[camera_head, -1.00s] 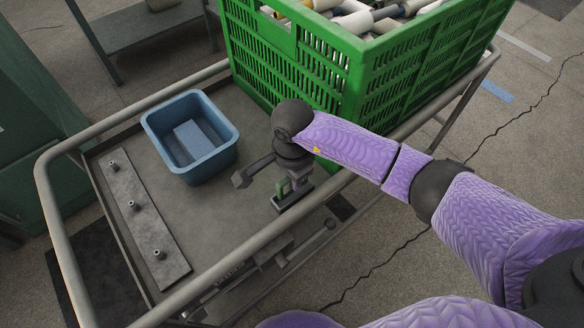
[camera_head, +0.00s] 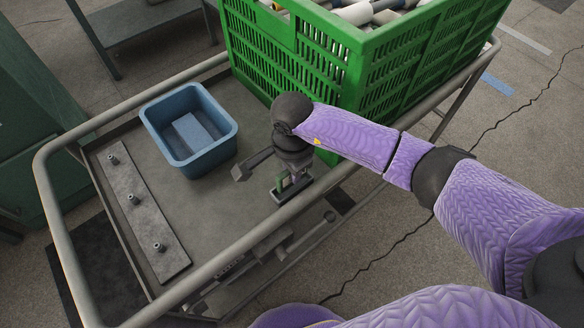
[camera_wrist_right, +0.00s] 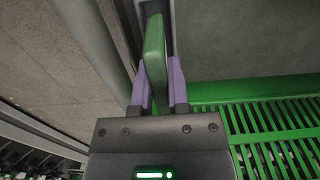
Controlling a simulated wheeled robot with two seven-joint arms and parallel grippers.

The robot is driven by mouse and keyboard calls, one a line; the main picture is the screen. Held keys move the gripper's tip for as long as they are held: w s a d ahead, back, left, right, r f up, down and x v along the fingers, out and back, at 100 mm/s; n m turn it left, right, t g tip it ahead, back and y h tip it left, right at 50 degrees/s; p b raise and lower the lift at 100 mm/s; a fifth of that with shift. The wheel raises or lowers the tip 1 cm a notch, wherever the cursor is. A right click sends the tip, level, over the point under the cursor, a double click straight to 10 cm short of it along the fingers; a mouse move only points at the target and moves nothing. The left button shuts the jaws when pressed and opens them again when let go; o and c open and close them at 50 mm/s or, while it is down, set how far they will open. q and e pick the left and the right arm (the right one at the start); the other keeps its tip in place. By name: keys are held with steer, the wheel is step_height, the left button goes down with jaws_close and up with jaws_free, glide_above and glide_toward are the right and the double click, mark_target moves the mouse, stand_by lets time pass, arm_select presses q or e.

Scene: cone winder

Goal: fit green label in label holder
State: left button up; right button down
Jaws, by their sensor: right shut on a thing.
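My right gripper (camera_head: 288,182) points down over the right side of the cart tray, near the front rail. In the right wrist view its two purple fingers (camera_wrist_right: 160,85) are shut on the green label (camera_wrist_right: 155,50), a thin upright plate that sticks out beyond the fingertips. The label (camera_head: 282,185) also shows as a small green strip in the head view. A dark, low block that looks like the label holder (camera_head: 299,194) is right under the gripper. The label's lower end is at or just above it; whether it is inside, I cannot tell. My left gripper is not in view.
A blue tub (camera_head: 222,150) and a grey plate with several pegs (camera_head: 145,222) stand on the tray (camera_head: 215,212). A large green crate (camera_head: 385,85) full of cones stands close behind my right gripper. The cart's rail (camera_head: 225,262) runs in front.

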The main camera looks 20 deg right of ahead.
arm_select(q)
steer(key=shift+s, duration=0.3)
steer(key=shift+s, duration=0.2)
arm_select(e)
steer(key=shift+f, duration=0.25)
steer(key=shift+f+b, duration=0.5)
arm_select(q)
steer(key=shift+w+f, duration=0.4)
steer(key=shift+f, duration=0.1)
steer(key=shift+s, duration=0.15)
arm_select(e)
steer(key=shift+f, duration=0.15)
steer(key=shift+f+b, duration=0.25)
steer(key=shift+b, duration=0.05)
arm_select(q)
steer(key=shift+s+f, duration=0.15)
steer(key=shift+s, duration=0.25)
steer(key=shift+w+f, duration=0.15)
arm_select(e)
steer(key=shift+f, duration=0.2)
